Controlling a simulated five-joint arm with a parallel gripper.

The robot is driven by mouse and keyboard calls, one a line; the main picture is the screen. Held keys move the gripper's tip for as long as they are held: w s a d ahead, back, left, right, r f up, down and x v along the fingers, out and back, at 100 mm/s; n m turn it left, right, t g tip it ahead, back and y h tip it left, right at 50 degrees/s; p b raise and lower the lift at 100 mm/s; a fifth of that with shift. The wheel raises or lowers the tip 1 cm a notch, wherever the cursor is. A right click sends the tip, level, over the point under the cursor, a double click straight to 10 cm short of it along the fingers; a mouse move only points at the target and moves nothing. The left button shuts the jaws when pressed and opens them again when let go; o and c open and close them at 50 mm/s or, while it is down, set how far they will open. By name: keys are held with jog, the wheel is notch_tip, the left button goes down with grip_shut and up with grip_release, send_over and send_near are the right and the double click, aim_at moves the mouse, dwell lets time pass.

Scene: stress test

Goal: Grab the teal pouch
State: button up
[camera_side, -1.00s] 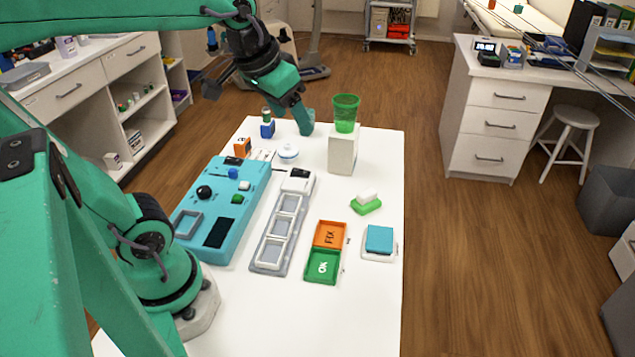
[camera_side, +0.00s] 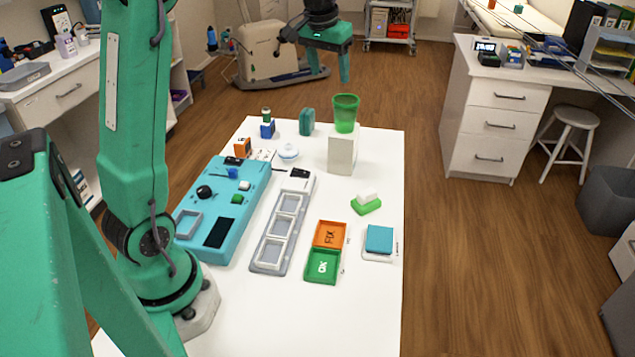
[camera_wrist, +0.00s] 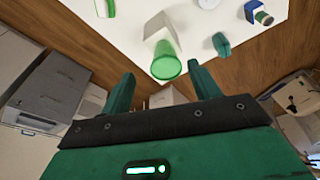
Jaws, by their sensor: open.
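The teal pouch (camera_side: 307,122) stands upright near the far edge of the white table in the side view. It also shows in the wrist view (camera_wrist: 221,45), beyond my right finger and apart from it. My gripper (camera_side: 331,73) is raised above and behind the table's far edge, higher than the pouch and a little to its right. In the wrist view my gripper (camera_wrist: 163,85) has its two fingers spread wide with nothing between them.
A green cup (camera_side: 346,112) on a white block (camera_side: 342,152) stands just right of the pouch. A small blue item (camera_side: 267,130) and an orange box (camera_side: 242,147) are to its left. A white domed object (camera_side: 288,151) is in front.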

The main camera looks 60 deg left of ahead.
jog(key=w+a+f+n+g, duration=0.1)
jog(key=w+a+f, duration=0.25)
jog(key=a, duration=0.25)
jog(key=w+a+f+n, duration=0.1)
jog(key=w+a+f, duration=0.2)
jog(key=a+f, duration=0.15)
jog(key=n+g, duration=0.1)
send_over(305, 115)
notch_tip(305, 115, down, 11)
jog(key=shift+s+f+h, duration=0.1)
jog(key=shift+f+h, duration=0.1)
jog(key=shift+h, duration=0.2)
jog(key=shift+f, duration=1.35)
jog(key=shift+s+a+f, duration=0.1)
jog(key=shift+s+f, duration=0.05)
jog(key=shift+f, duration=2.45)
jog(key=c, duration=1.1)
